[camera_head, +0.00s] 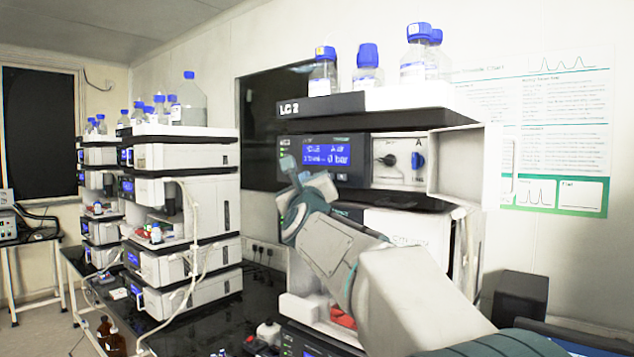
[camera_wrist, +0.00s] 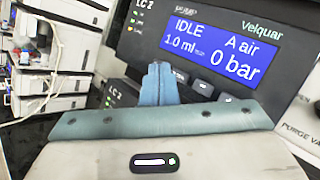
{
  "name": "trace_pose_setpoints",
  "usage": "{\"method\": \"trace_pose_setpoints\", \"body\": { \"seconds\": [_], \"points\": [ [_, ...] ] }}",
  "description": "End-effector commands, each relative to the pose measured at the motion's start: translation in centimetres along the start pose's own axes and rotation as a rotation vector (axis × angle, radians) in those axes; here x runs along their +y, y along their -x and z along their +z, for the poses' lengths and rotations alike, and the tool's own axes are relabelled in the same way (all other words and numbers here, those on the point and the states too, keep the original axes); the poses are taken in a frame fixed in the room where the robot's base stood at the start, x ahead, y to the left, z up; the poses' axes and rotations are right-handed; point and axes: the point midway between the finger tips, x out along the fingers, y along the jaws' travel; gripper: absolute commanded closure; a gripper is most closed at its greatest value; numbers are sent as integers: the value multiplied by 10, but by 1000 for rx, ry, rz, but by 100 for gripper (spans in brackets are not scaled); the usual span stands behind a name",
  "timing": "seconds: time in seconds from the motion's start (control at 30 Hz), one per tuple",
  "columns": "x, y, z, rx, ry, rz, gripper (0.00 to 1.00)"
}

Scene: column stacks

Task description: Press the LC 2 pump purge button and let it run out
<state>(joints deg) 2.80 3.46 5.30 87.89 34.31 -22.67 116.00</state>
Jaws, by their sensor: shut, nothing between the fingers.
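The LC 2 pump (camera_head: 355,140) sits under the LC 2 bottle tray (camera_head: 320,104). Its blue display (camera_head: 327,153) is lit; in the wrist view the display (camera_wrist: 222,48) reads IDLE, A air, 1.0 ml and 0 bar. A row of small dark buttons (camera_wrist: 202,88) runs under the display; their labels are too small to read and the left end is hidden behind my fingers. My gripper (camera_head: 289,166) is shut and empty, at the lower left of the display. In the wrist view its fingertips (camera_wrist: 158,68) overlap the panel's lower edge; I cannot tell whether they touch.
Blue-capped bottles (camera_head: 367,72) stand on the tray. A black knob (camera_head: 387,160) and a blue knob (camera_head: 417,161) are right of the display, beside an open white door (camera_head: 468,165). Other column stacks (camera_head: 185,215) stand left. Dark bench (camera_head: 262,292) shows between.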

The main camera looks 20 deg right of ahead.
Motion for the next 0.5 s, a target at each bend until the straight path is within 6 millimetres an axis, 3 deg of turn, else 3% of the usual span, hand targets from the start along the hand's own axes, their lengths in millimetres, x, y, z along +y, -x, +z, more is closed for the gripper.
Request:
{"method": "trace_pose_setpoints", "body": {
  "seconds": [0.5],
  "points": [
    [-6,-7,-5,1,1,-1,100]
  ]
}}
